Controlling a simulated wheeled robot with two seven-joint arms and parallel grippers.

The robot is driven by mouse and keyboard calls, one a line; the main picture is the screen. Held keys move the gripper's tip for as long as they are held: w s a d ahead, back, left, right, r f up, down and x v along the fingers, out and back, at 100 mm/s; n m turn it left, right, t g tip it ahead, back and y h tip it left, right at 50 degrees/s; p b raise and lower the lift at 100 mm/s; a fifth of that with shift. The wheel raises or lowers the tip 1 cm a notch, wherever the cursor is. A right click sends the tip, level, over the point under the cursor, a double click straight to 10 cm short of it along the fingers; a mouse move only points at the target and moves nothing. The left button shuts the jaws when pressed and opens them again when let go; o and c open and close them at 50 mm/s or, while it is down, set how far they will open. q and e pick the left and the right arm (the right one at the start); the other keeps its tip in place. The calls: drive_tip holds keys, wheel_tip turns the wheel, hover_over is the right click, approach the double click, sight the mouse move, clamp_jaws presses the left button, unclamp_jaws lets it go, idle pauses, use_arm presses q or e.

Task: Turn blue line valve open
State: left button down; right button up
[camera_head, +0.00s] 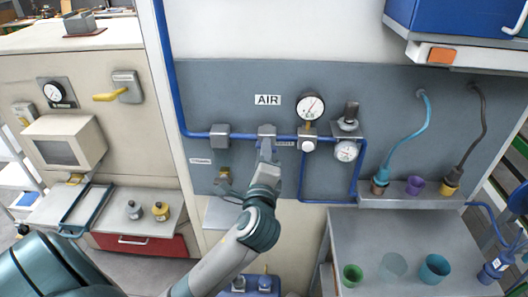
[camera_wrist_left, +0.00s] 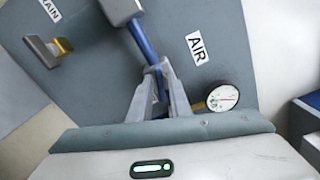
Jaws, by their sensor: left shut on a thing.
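The blue line (camera_head: 190,134) runs level across the grey panel under the AIR label (camera_head: 268,100). The blue line valve (camera_head: 266,131) is a grey body on this line below the label. My left gripper (camera_head: 266,150) reaches up to the valve from below and is shut on its handle, which the fingers mostly hide. In the left wrist view, the gripper fingers (camera_wrist_left: 163,80) come together at the end of the visible stretch of blue pipe (camera_wrist_left: 142,42). My right gripper is not in view.
A round gauge (camera_head: 310,106) stands just right of the valve, with a second gauge (camera_head: 346,151) lower right. A grey block (camera_head: 220,134) is on the pipe to the left. A brass drain fitting (camera_head: 223,174) sits below left. Cups stand on the bench (camera_head: 340,220).

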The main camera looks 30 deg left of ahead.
use_arm(q)
drive_tip(key=n, duration=0.3)
drive_tip(key=shift+f+n, duration=0.1)
drive_tip(key=shift+n, duration=0.2)
idle(0.4)
drive_tip(key=c, duration=1.9)
unclamp_jaws()
drive_tip(key=shift+o, duration=0.2)
drive_tip(key=shift+w, duration=0.1)
